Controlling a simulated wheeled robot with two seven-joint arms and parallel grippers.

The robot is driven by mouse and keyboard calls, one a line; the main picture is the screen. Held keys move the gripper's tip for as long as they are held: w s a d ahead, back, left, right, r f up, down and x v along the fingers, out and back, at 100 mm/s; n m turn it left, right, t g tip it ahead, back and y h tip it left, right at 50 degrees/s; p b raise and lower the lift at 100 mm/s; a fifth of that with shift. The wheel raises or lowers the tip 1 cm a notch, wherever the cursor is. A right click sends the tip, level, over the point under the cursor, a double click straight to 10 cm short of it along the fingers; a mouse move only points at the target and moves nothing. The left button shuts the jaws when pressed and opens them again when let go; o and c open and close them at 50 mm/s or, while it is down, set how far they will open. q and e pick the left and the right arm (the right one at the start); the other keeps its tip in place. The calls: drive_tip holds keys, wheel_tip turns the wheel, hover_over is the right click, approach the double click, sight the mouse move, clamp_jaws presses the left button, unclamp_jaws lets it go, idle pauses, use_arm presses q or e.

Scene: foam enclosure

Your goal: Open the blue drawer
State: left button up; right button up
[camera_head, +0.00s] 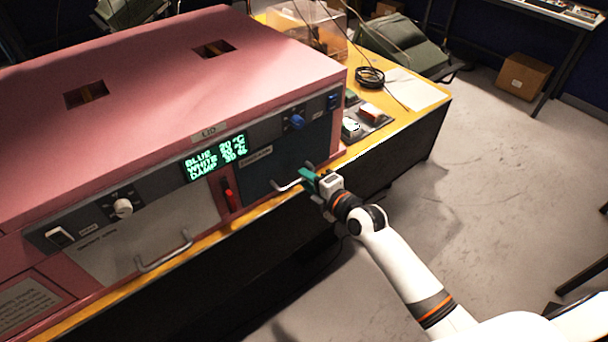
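The blue drawer (318,142) is the dark blue front panel at the right end of the pink box's face. It looks flush with that face. Its metal bar handle (287,186) runs along its lower part. My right gripper (308,174), with green fingertips, is at the right end of this handle and hides part of it. The fingers are too small to tell whether they are open or closed on the bar. My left gripper is out of view.
The pink box (150,75) stands on a yellow-topped bench (424,102). A white drawer (115,250) with a handle is at left. A lit display (216,157) and red switch (229,197) sit between the drawers. Open floor (480,220) lies at right.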

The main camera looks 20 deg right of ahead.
drive_tip(key=shift+x, duration=1.05)
clamp_jaws()
drive_tip(key=shift+s, duration=0.1)
